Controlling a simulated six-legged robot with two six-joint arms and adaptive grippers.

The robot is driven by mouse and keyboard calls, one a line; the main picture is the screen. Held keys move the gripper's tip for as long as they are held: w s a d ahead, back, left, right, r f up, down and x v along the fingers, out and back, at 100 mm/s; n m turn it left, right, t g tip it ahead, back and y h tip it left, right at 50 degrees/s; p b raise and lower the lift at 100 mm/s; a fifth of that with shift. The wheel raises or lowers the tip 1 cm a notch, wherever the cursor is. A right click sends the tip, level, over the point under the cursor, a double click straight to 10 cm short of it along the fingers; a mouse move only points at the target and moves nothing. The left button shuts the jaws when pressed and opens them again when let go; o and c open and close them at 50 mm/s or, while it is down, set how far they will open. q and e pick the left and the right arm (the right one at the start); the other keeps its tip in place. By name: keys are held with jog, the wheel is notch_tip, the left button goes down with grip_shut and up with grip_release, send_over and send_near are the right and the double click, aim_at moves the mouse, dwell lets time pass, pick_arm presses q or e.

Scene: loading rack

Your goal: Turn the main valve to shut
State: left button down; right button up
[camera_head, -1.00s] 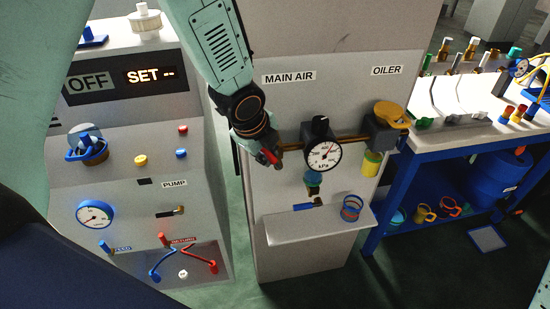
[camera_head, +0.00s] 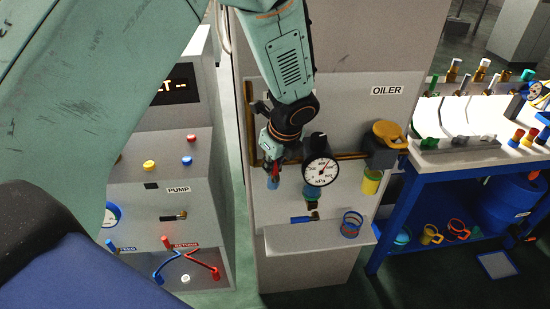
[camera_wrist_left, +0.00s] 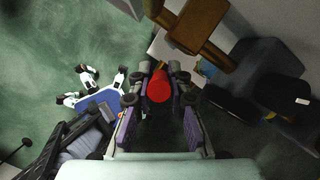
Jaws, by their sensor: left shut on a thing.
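The main valve's red handle (camera_head: 276,170) is on the pipe at the left of the grey panel (camera_head: 355,100), beside the round kPa gauge (camera_head: 320,170). Most of the valve is hidden behind my left gripper (camera_head: 272,165). In the left wrist view the red handle (camera_wrist_left: 159,87) lies between the two fingers of my left gripper (camera_wrist_left: 160,82), which is shut on it. In the head view the handle hangs roughly downward. My left arm covers the main air label. My right gripper is in neither view.
An oiler with a yellow top (camera_head: 390,132) is right of the gauge. A shelf (camera_head: 315,238) below holds a blue and red ringed cup (camera_head: 351,224). A pump panel (camera_head: 190,225) stands at left, a blue bench (camera_head: 420,165) at right.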

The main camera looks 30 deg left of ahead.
pick_arm(q)
jog(key=shift+w+d+y+p, duration=0.2)
jog(key=shift+y+p, duration=0.1)
jog(key=shift+p, duration=0.1)
jog(key=shift+s, duration=0.1)
jog(key=c, duration=1.7)
grip_release()
jog(key=o, duration=0.4)
jog(key=shift+a+f+g, duration=0.1)
jog(key=shift+a+g, duration=0.05)
jog(key=shift+g, duration=0.15)
